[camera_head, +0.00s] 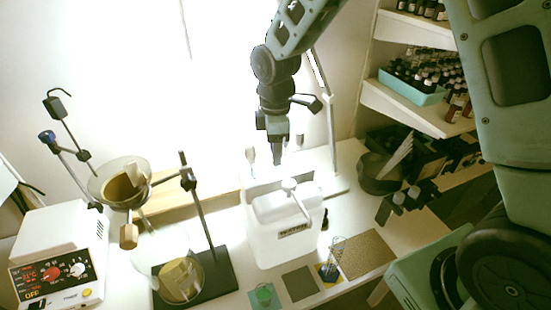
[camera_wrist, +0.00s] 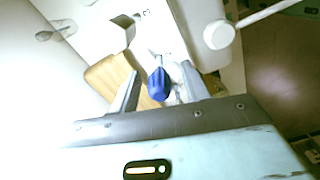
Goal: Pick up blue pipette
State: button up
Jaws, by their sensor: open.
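A blue pipette bulb (camera_wrist: 158,84) shows in the wrist view. It lies between the two grey fingers of my gripper (camera_wrist: 161,82), with a gap visible on its left side. Whether the right finger touches it I cannot tell. A pale stem seems to run from the bulb toward the top of the picture. In the head view my gripper (camera_head: 279,150) points down above the back of a white box-shaped device (camera_head: 285,237). Its fingertips are washed out by the bright wall there. I cannot make out the blue pipette in the head view.
The device's white knob (camera_wrist: 218,35) is right of my fingers. A wooden board (camera_wrist: 110,78) lies below left. A funnel stand (camera_head: 200,215) and a control box (camera_head: 60,255) stand left. A shelf with bottles (camera_head: 430,75) is right. A small glass vessel (camera_head: 330,268) stands in front.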

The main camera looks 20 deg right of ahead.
jog(key=c, duration=0.7)
notch_tip(320, 180, up, 10)
jog(key=shift+r+b, duration=0.1)
jog(key=shift+b, duration=1)
